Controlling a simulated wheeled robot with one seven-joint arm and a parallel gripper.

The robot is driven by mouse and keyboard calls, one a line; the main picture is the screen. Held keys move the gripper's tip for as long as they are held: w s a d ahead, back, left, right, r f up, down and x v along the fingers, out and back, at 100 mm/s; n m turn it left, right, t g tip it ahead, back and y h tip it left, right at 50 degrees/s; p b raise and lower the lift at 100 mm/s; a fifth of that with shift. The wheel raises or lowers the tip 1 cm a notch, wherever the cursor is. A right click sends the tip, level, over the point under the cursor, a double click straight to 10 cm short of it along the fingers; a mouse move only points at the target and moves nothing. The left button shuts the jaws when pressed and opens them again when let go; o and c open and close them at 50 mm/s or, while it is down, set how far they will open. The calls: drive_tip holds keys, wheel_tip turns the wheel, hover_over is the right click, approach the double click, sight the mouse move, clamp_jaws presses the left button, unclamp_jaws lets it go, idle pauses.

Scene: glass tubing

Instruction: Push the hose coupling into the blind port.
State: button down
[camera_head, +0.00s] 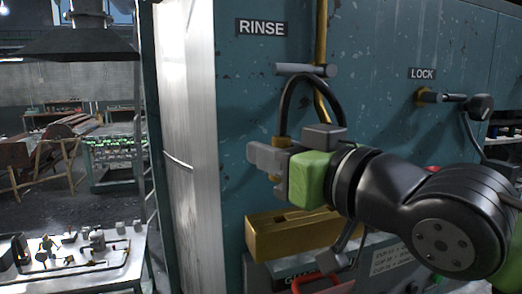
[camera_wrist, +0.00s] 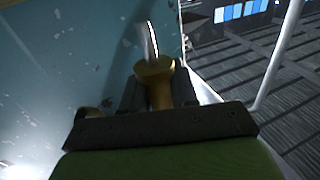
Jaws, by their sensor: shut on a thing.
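The brass hose coupling (camera_wrist: 153,72) is between the two dark fingers of my gripper (camera_wrist: 157,90) in the wrist view, with its flared end showing. In the head view my gripper (camera_head: 268,158) is in front of the teal panel, shut on the coupling (camera_head: 275,143), which is mostly hidden by the fingers. The black hose (camera_head: 288,96) arches up from the coupling and bends over behind the gripper. Below the gripper is a brass block (camera_head: 283,237) with a slot or recess in its top. I cannot make out the blind port for certain.
The teal panel (camera_head: 230,75) stands close behind the gripper. A grey crossbar (camera_head: 300,70) and brass pipe (camera_head: 321,30) are above it. A LOCK lever (camera_head: 455,98) is to the right. A red handle (camera_head: 318,281) is below the block. Open room lies left of the pale panel edge.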

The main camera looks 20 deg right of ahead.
sight(273, 214)
drive_tip(key=shift+f+b, duration=0.4)
drive_tip(key=shift+f, duration=0.5)
drive_tip(key=shift+f+b, duration=0.1)
drive_tip(key=shift+b, duration=0.25)
idle(0.9)
drive_tip(key=shift+f+b, duration=0.35)
drive_tip(key=shift+f+b, duration=1.6)
drive_tip(key=shift+b, duration=0.05)
drive_tip(key=c, duration=0.8)
unclamp_jaws()
drive_tip(key=v, duration=1.5)
drive_tip(key=shift+s+d+r, duration=0.1)
drive_tip(key=shift+s+d, duration=0.05)
drive_tip(key=shift+s, duration=0.2)
